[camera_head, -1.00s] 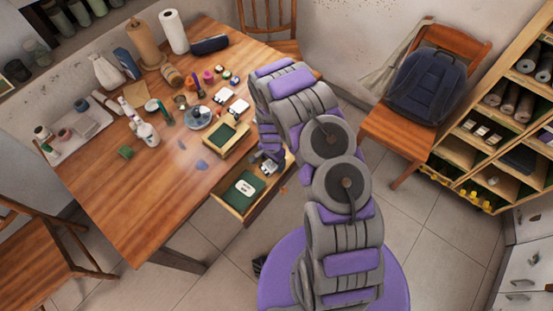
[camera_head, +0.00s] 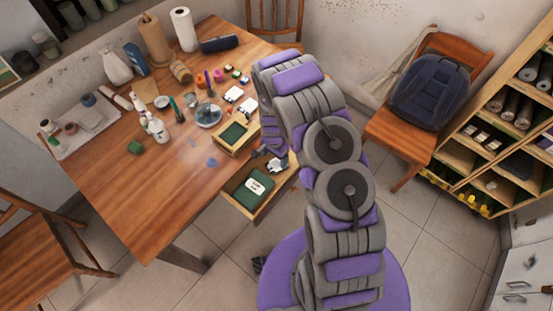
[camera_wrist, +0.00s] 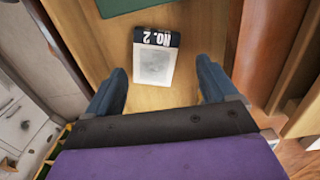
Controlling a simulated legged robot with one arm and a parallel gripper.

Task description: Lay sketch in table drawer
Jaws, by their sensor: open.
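The sketch (camera_wrist: 155,58) is a small card with a grey drawing and a dark band marked "NO. 2". In the wrist view it lies on pale wood that looks like the drawer floor, and it shows as a small white patch in the head view (camera_head: 275,165). The table drawer (camera_head: 236,204) is pulled out and holds a green panel with a white label (camera_head: 257,186). My gripper (camera_wrist: 162,88) is open, with its fingers apart on either side of the sketch's near end. My arm partly hides the drawer's right side.
The wooden table (camera_head: 130,190) bears a small green-lined tray (camera_head: 233,134), bottles (camera_head: 158,130), cards and paint pots. A chair with a backpack (camera_head: 428,88) stands at the right, beside shelves (camera_head: 500,130). The floor in front of the drawer is partly clear.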

